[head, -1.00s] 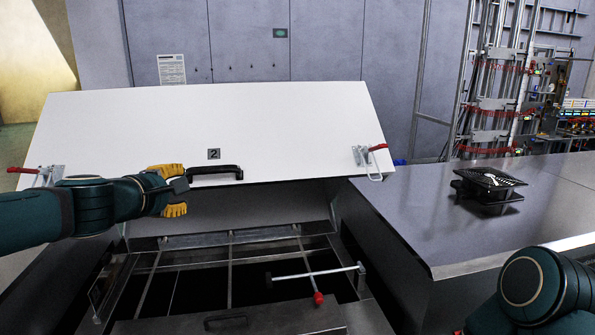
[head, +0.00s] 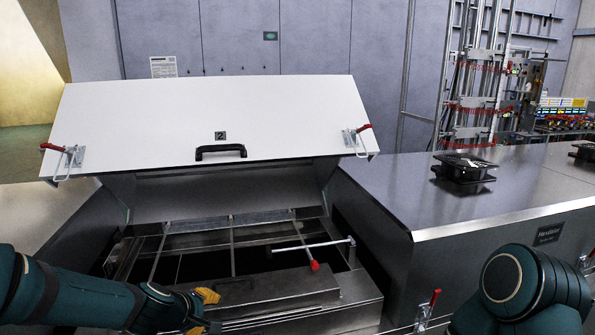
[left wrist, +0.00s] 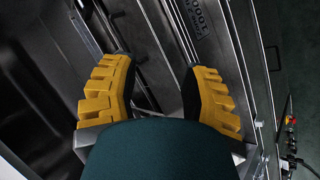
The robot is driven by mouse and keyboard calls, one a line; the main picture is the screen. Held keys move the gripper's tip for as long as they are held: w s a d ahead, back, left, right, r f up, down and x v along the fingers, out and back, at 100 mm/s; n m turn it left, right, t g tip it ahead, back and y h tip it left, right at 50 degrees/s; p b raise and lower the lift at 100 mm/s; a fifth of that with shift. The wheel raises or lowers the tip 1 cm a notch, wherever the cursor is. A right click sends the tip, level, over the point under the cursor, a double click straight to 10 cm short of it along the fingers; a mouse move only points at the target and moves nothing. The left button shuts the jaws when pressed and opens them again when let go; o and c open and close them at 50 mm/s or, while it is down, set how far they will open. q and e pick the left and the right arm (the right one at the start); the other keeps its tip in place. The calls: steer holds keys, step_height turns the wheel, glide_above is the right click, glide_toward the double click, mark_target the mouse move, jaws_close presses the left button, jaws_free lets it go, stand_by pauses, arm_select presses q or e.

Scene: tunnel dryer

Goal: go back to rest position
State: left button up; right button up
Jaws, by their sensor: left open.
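My left gripper (head: 207,312) is low at the bottom left of the head view, in front of the open dryer compartment. Its yellow fingers are spread with nothing between them, as the left wrist view (left wrist: 155,95) also shows. The white lid (head: 200,118), marked 2, stands tilted open. Its black handle (head: 220,152) is free, well above and apart from the gripper. My right arm shows at the lower right of the head view, but its gripper is out of frame.
The open compartment (head: 140,258) has metal rails and a bar with a red knob (head: 315,266). Red-handled latches (head: 358,138) sit at the lid's sides. A dark fan-like unit (head: 463,168) stands on the right steel top (head: 400,195). Another red-handled latch (head: 427,308) is near my right arm.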

arm_select(q)
steer(key=s+d+f+m+g+b, duration=0.1)
steer(key=s+d+f+m+g, duration=0.1)
steer(key=s+f, duration=0.4)
steer(key=s+d+f+m+g+h+b, duration=0.1)
steer(key=s+d+f+m, duration=0.3)
steer(key=f, duration=0.9)
steer(key=s+d+f+m+g+b, duration=0.2)
steer(key=s+d+f+m+g, duration=0.1)
steer(key=s+f, duration=0.6)
steer(key=shift+s+d+f+m+h, duration=0.3)
steer(key=shift+s+d+f+m, duration=0.15)
steer(key=shift+d, duration=0.45)
arm_select(e)
step_height(320, 180, down, 5)
steer(key=shift+s+a, duration=0.1)
arm_select(q)
steer(key=shift+w, duration=0.1)
